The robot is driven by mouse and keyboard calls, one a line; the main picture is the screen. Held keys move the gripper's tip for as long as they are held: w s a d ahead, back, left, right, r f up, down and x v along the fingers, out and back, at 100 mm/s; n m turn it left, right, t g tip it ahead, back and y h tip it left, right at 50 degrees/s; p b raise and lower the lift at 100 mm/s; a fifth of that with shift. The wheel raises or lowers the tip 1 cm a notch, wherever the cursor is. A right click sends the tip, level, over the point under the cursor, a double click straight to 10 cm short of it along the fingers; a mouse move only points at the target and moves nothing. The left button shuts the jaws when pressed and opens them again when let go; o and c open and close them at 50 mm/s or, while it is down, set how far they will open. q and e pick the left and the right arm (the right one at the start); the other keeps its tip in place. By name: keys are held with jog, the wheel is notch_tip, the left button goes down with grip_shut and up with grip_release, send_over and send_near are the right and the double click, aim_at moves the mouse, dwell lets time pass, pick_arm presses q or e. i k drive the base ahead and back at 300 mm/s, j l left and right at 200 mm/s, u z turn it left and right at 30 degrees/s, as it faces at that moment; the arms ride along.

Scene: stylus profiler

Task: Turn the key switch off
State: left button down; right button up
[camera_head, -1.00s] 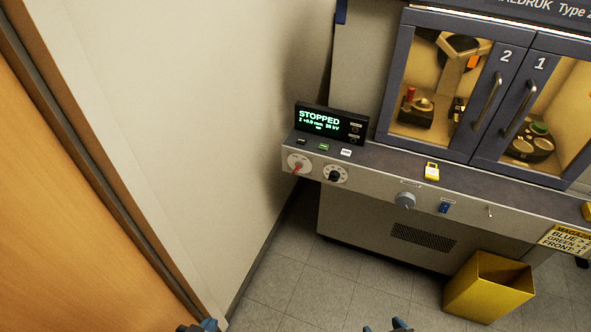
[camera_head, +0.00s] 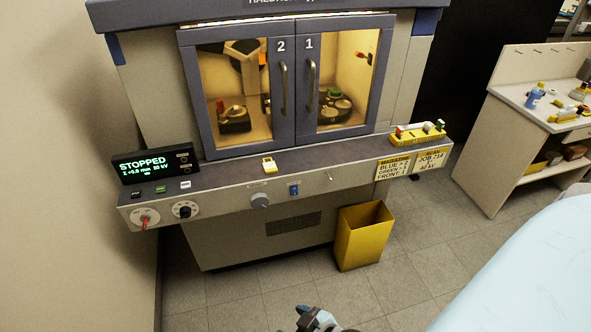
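The machine's control ledge has a round white plate with a red-handled switch (camera_head: 145,220) at its far left end. The red handle points roughly downward. Its plate markings are too small to read, so I cannot confirm that it is the key switch. A black dial (camera_head: 185,210) sits just right of it. What looks like my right gripper (camera_head: 307,320) is cut off at the bottom edge, well below and right of the switch and apart from the machine. Its fingertips are too cropped to tell open or shut. My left gripper is not in view.
A display (camera_head: 152,165) reads STOPPED. The ledge front also has a grey knob (camera_head: 260,201) and a blue switch (camera_head: 294,190). A yellow bin (camera_head: 362,238) stands below. A pale blue surface (camera_head: 530,275) fills the lower right.

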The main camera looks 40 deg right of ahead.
aim_at(144, 219)
jog(key=i+l+z, duration=0.55)
jog(key=i, duration=0.25)
